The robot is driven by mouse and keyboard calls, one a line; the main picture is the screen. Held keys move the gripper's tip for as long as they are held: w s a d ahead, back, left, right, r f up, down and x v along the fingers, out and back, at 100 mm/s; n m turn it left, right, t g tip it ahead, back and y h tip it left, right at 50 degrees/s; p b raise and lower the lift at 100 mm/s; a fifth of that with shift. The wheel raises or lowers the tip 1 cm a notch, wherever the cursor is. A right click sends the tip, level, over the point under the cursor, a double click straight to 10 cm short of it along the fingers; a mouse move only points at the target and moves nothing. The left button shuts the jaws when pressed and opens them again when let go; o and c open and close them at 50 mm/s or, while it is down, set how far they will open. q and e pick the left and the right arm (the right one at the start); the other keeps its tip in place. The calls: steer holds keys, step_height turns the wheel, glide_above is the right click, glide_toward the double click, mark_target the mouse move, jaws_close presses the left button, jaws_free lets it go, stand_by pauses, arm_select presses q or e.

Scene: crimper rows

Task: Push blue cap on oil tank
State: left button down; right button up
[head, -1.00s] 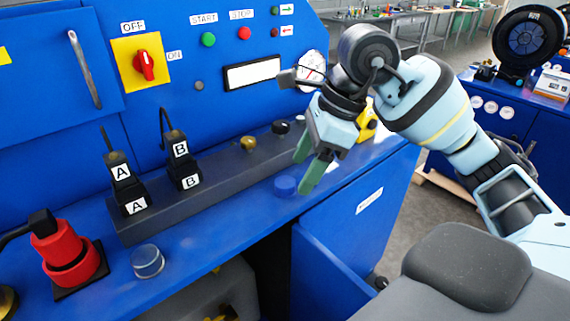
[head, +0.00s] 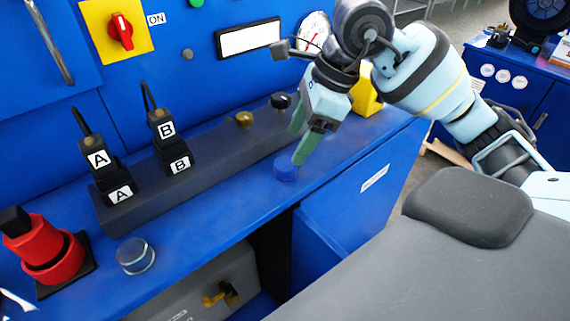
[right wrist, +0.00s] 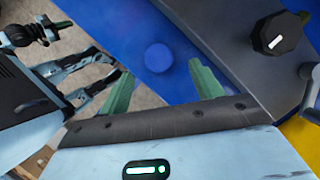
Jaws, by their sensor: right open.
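The blue cap (head: 286,170) is a short round disc on the blue bench ledge, in front of the dark grey rail. It also shows in the right wrist view (right wrist: 158,58), just beyond the gap between my fingertips. My right gripper (head: 301,146) is open and empty, with green fingers pointing down. In the head view one fingertip overlaps the right edge of the cap; I cannot tell whether it touches. A grey box-like tank (head: 210,287) with a yellow valve stands in the opening below the ledge; I cannot tell whether it is the oil tank. My left gripper is not in view.
The dark grey rail (head: 215,150) carries blocks marked A and B, a gold knob (head: 244,119) and a black knob (head: 280,100). A red plug (head: 40,250) and a clear round cap (head: 135,256) are at the left. The ledge right of the blue cap is clear.

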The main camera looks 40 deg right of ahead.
mark_target(287, 162)
steer(key=shift+x, duration=2.55)
steer(key=shift+s, duration=0.2)
steer(key=c, duration=1.1)
